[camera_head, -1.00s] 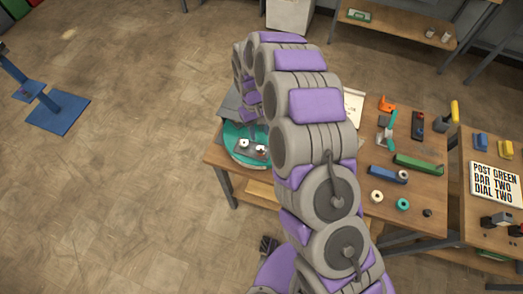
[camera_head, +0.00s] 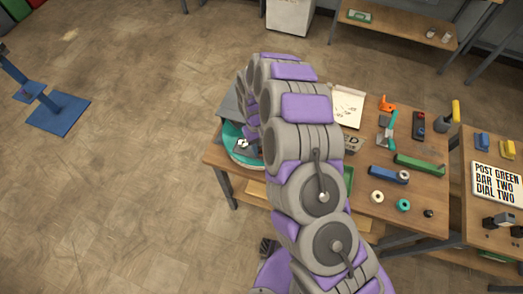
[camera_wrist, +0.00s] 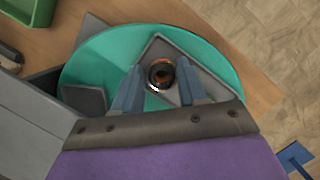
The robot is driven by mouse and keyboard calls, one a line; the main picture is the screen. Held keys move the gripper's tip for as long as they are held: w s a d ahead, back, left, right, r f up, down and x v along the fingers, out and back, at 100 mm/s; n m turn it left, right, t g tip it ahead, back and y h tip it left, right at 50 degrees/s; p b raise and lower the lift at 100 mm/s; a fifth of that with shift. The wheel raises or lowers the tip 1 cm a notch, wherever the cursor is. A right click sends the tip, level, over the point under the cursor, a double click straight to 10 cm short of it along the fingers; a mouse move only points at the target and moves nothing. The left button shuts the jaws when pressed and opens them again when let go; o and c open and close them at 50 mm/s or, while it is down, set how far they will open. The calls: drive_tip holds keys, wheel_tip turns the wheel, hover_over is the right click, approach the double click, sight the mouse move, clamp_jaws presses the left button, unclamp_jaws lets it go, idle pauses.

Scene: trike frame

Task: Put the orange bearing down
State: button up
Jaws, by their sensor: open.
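The orange bearing (camera_wrist: 161,75) shows in the wrist view as a small dark ring with orange inside. My gripper (camera_wrist: 160,82) is open, with one blue-grey finger on each side of the bearing and a small gap visible on both sides. In the head view, the turntable (camera_head: 232,147) is at the left end of the table, and my arm hides most of it. I cannot make out the bearing there.
The wooden table (camera_head: 345,203) also holds a cream ring (camera_head: 377,197), a teal ring (camera_head: 403,205), a blue bar (camera_head: 388,173) and a green bar (camera_head: 420,164). A grey box (camera_wrist: 35,110) stands beside the turntable in the wrist view. Open floor lies left of the table.

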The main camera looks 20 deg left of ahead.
sight(259, 148)
drive_tip(key=shift+a+f, duration=0.1)
drive_tip(key=shift+a, duration=0.4)
drive_tip(key=c, duration=0.4)
drive_tip(key=shift+d, duration=0.2)
clamp_jaws()
drive_tip(key=shift+d, duration=0.15)
drive_tip(key=shift+r, duration=0.2)
drive_tip(key=shift+r, duration=0.5)
drive_tip(key=v, duration=0.2)
drive_tip(key=shift+s+r+p, duration=0.1)
drive_tip(key=shift+r+p, duration=0.2)
drive_tip(key=s+r, duration=0.1)
drive_tip(key=s, duration=1.5)
drive_tip(key=shift+a+p, duration=0.45)
